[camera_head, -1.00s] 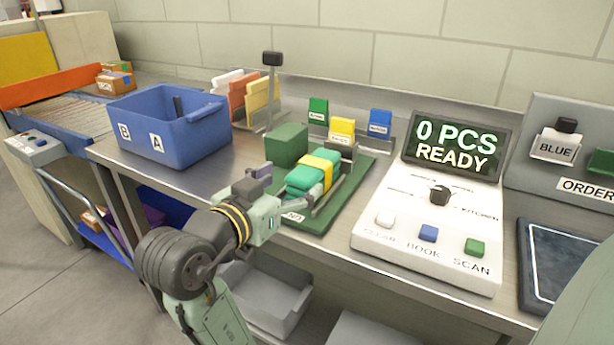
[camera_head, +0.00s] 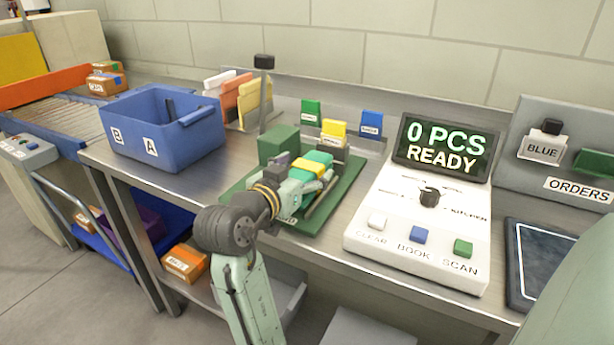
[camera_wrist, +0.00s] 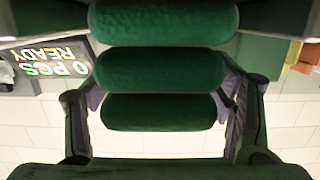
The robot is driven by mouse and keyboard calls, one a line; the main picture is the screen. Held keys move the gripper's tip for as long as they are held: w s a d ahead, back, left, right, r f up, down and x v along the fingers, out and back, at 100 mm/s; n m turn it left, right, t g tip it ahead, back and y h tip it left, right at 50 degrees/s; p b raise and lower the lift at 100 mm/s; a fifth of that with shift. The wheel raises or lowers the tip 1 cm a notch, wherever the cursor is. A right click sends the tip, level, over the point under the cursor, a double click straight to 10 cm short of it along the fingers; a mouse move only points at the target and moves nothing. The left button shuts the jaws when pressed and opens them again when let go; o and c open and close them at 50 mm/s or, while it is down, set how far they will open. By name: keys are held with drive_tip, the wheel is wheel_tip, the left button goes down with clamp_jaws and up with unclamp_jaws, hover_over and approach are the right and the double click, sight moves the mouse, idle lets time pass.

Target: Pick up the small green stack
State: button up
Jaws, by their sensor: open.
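The small green stack (camera_head: 319,158), with a yellow band (camera_head: 306,170) around it, lies on a dark green tray (camera_head: 340,200) on the bench in the head view. My gripper (camera_head: 303,184) is at the near end of the stack and hides part of it. In the wrist view, my gripper (camera_wrist: 160,122) is open, with one finger at each side. Several rounded dark green layers (camera_wrist: 158,70), seemingly the stack's end, show between the fingers. Gaps show beside the lowest layer, and I cannot tell whether anything touches the upper ones.
A dark green block (camera_head: 278,143) stands just behind the stack. A blue bin (camera_head: 165,137) is to the left and a white console (camera_head: 420,235) reading "0 PCS READY" to the right. Small coloured cards (camera_head: 334,130) stand behind the tray.

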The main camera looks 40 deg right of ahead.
sight(305, 171)
drive_tip(key=shift+c, duration=0.4)
drive_tip(key=c, duration=1.3)
drive_tip(key=shift+r, duration=0.1)
drive_tip(key=shift+c, duration=0.2)
wheel_tip(305, 171, up, 2)
drive_tip(key=shift+s+a+r+b, duration=0.15)
drive_tip(key=shift+s+r+b, duration=0.25)
drive_tip(key=shift+r, duration=0.3)
drive_tip(key=s+a+b, duration=0.1)
drive_tip(key=s, duration=0.1)
drive_tip(key=s+a, duration=0.1)
drive_tip(key=s, duration=0.1)
drive_tip(key=s+a+b, duration=0.1)
drive_tip(key=s, duration=0.2)
drive_tip(key=shift+s+a+r+b, duration=0.1)
drive_tip(key=shift+a+b, duration=0.05)
drive_tip(key=shift+b, duration=0.15)
drive_tip(key=s+a+r+b, duration=0.1)
drive_tip(key=s+a+b, duration=0.2)
drive_tip(key=s+b, duration=0.3)
drive_tip(key=shift+s+b, duration=0.3)
drive_tip(key=shift+b, duration=0.9)
